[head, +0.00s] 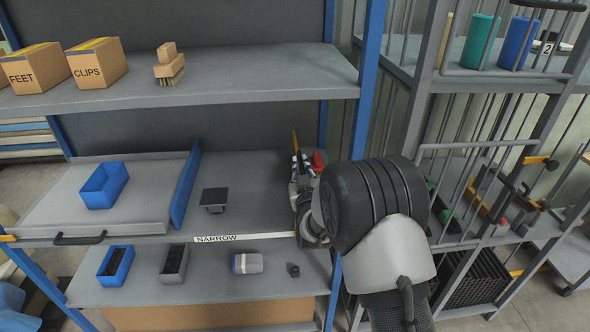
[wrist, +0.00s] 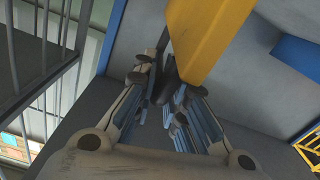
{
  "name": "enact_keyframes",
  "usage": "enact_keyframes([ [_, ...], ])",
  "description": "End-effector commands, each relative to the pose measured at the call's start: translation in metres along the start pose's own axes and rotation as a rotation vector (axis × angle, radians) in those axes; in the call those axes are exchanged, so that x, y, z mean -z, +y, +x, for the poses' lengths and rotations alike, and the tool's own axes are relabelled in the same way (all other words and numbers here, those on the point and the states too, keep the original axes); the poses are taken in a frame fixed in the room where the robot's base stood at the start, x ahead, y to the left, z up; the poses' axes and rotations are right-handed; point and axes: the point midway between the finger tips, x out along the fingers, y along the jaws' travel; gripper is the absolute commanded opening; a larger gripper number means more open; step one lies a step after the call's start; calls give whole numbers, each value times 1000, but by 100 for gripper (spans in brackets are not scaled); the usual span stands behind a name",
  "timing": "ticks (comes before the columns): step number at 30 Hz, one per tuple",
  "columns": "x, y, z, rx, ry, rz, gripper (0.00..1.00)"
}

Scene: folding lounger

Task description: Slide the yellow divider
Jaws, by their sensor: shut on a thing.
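The yellow divider (wrist: 210,35) stands up from the shelf in the wrist view, its near end between the fingers of my gripper (wrist: 168,78). A dark piece at its lower end sits between the fingertips. In the head view only a thin yellow strip of the divider (head: 294,142) shows above my gripper (head: 301,172), at the right part of the middle shelf. My gripper is shut on the divider; my arm hides the rest of it.
A blue divider (head: 185,185) stands further left, with a small black block (head: 214,198) between. A "NARROW" label (head: 217,238) is on the shelf's front edge. A blue upright (head: 368,75) and a barred rack (head: 470,150) are close on the right.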

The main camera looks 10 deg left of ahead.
Motion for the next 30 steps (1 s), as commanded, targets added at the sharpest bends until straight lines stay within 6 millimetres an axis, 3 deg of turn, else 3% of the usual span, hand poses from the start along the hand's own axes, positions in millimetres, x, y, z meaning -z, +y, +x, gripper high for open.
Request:
enact_keyframes([
  [6,0,-2,0,6,-2,-5,0],
  [7,0,-2,0,6,-2,-5,12],
  [16,0,-1,0,3,0,-3,31],
  [30,2,-1,-7,1,5,-1,31],
])
